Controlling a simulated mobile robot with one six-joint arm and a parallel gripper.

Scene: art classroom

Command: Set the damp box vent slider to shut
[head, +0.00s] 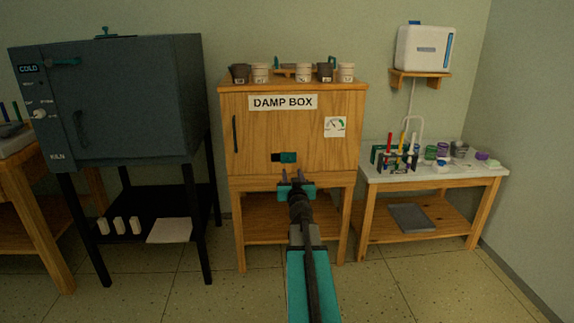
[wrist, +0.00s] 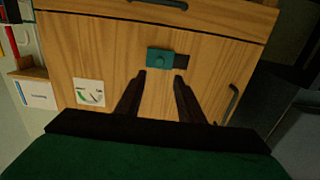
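The damp box (head: 265,133) is a wooden cabinet with a labelled front door. Its vent slider is a small teal plate (head: 288,157) with a knob, low on the door. It sits at the right of a dark slot (head: 275,157). In the wrist view, which looks turned over, the teal slider (wrist: 160,62) lies left of the dark opening (wrist: 182,61). My gripper (head: 296,178) is in front of the door, below the slider in the head view. In the wrist view my gripper (wrist: 159,76) has its two fingers apart, empty, with the slider just beyond the tips.
A gauge (head: 335,126) is on the door's right and a dark handle (head: 235,134) on its left. Pots (head: 260,72) stand on top. A dark kiln (head: 125,100) stands left; a white-topped table (head: 465,172) with small items stands right. Open floor lies in front.

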